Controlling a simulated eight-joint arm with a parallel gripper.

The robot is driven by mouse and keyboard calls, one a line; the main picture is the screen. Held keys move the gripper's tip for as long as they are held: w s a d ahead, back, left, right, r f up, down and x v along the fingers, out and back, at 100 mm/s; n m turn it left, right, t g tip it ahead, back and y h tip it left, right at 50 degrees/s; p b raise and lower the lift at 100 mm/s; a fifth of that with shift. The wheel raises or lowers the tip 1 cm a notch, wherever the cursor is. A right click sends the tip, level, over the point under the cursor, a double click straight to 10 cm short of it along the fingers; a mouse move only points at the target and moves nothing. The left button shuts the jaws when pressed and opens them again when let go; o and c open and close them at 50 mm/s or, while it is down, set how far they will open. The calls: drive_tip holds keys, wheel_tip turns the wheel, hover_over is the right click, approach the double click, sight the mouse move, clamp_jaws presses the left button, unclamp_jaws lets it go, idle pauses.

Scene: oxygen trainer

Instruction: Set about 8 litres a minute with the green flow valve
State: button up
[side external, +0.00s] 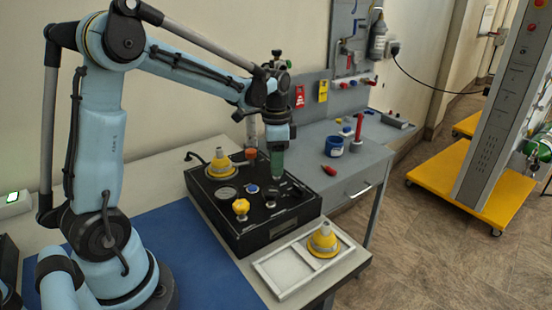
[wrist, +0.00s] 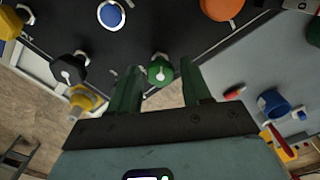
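The green flow valve (wrist: 160,71) is a small green knob with a white pointer mark, near the edge of the black panel box (side external: 245,238). In the wrist view it shows between the two green fingers of my gripper (wrist: 162,82), with a gap on each side. My gripper is open and holds nothing. In the side external view my gripper (side external: 277,172) points down over the right part of the box, and the green valve cannot be made out there. I cannot tell how far the fingertips are above the panel. The dial gauge (side external: 227,192) is too small to read.
A black knob (wrist: 69,69), a blue button (wrist: 112,15) and an orange knob (wrist: 222,8) are near the valve.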

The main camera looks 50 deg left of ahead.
drive_tip(key=c, duration=0.8)
drive_tip(key=shift+n, duration=0.4)
drive_tip(key=n, duration=0.9)
drive_tip(key=shift+d, duration=0.1)
drive_tip(key=n, duration=0.9)
drive_tip(key=shift+n, duration=0.3)
